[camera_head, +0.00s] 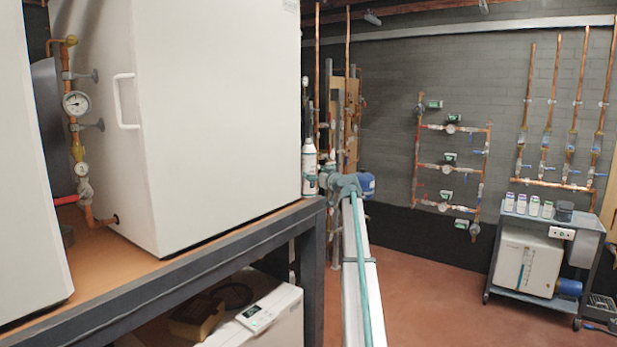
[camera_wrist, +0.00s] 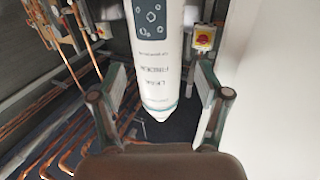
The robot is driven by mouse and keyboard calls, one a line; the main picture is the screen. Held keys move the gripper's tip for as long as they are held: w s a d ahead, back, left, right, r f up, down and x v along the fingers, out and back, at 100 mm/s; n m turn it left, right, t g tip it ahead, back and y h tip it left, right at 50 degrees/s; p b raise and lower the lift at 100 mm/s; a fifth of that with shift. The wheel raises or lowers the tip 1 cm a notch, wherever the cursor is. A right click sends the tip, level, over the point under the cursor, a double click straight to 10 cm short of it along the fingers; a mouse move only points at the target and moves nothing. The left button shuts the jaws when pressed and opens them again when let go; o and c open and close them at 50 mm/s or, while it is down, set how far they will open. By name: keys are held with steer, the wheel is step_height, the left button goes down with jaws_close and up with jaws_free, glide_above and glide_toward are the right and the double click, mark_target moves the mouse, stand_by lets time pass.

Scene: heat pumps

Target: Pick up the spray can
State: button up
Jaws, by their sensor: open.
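The spray can (camera_head: 309,160) is white with a dark top. It stands upright at the right end of the wooden shelf, beside the large white cabinet. In the wrist view the can (camera_wrist: 160,50) appears upside down, with dark lettering and a dark label patch. My gripper (camera_wrist: 161,84) is open, with one finger on each side of the can. Gaps show between the can and both fingers, so the fingers do not appear to touch it. In the head view my gripper (camera_head: 318,181) is at the can's lower part and partly hides its base.
The large white cabinet (camera_head: 215,110) stands close on the left in the head view; its pale side fills the right of the wrist view. Copper pipes (camera_wrist: 60,125) show beyond the fingers. A cart (camera_head: 548,232) stands at right; the floor (camera_head: 430,285) between is clear.

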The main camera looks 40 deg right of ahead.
mark_target(312, 173)
steer(key=w+p, duration=0.2)
steer(key=w, duration=0.1)
steer(key=w+d+p, duration=0.1)
steer(key=w, duration=0.1)
steer(key=shift+w+r, duration=0.1)
steer(key=shift+w, duration=0.25)
steer(key=shift+c, duration=0.3)
steer(key=c, duration=1.2)
steer(key=shift+d+r+b, duration=0.1)
steer(key=shift+r+b, duration=0.05)
steer(key=shift+b, duration=0.5)
